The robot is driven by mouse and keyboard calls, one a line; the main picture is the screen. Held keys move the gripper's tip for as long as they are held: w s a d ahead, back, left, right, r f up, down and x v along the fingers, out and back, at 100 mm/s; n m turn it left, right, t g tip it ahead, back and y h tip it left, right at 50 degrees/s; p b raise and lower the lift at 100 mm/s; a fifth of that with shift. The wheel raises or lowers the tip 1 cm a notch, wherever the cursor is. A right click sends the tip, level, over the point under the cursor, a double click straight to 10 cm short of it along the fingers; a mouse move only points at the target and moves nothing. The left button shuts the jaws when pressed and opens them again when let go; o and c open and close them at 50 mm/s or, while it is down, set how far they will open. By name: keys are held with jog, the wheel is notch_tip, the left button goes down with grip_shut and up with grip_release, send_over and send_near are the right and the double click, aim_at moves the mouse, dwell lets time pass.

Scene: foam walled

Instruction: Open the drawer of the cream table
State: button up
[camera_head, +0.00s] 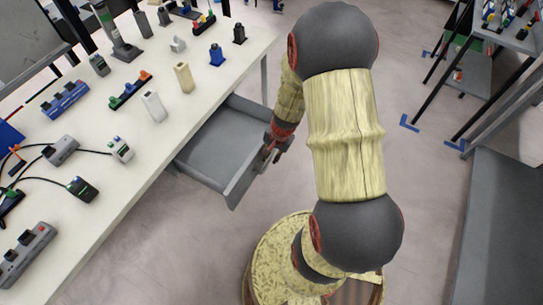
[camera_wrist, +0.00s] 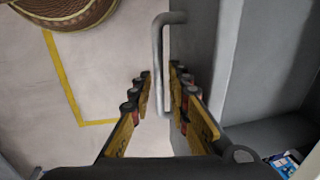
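The cream table (camera_head: 222,62) runs along the left of the head view. Its grey drawer (camera_head: 213,152) is pulled well out from under the top, and its inside looks empty. In the wrist view the drawer's front panel (camera_wrist: 192,35) stands upright right of centre, with a grey bar handle (camera_wrist: 158,55) on its outer side. My gripper (camera_wrist: 160,75) is at the handle, one finger on each side of the bar. The right finger lies between bar and panel. I cannot tell whether the fingers press on it. In the head view my gripper (camera_head: 272,148) is at the drawer front, partly hidden.
Power strips, small devices and cables lie on the tabletop, including a blue piece (camera_head: 217,56). A grey bench (camera_head: 505,225) and a dark-framed shelf (camera_head: 480,70) stand at the right. Open floor (camera_head: 425,215) lies between my arm and the bench.

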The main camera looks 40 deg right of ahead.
notch_tip(320, 180, up, 12)
jog(key=s, duration=0.2)
jog(key=shift+d, duration=0.4)
jog(key=shift+s+f, duration=0.1)
dwell(0.4)
jog(key=s+a+r+n+t, duration=0.1)
jog(key=s+a+r+n, duration=0.3)
jog(key=r, duration=0.9)
jog(key=s+a+r+n+t, duration=0.2)
jog(key=s+a+r+n, duration=0.2)
jog(key=a+r+n, duration=0.6)
jog(key=a+r, duration=0.3)
jog(key=a, duration=0.1)
jog(key=shift+a+t+h+p, duration=0.3)
jog(key=shift+a+h+p, duration=0.1)
